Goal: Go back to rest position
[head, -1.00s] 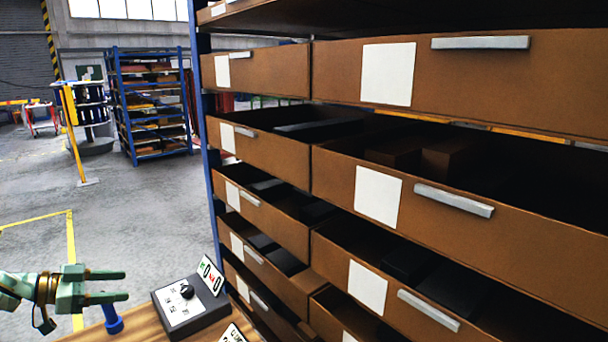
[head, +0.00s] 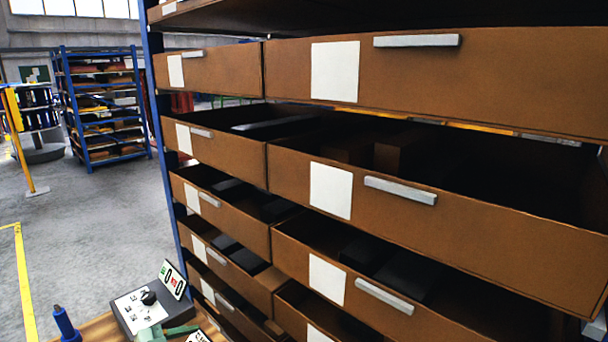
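My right gripper is not recognisable in view. A small pale piece (head: 597,328) shows at the bottom right corner, too little to tell what it is.
A tall blue-framed rack with brown drawers (head: 400,195) fills the right side close by. A wooden bench (head: 102,328) carries a control box (head: 140,308) and a blue handle-like object (head: 65,323). Open grey floor (head: 90,230) lies left; a smaller rack (head: 103,105) stands behind.

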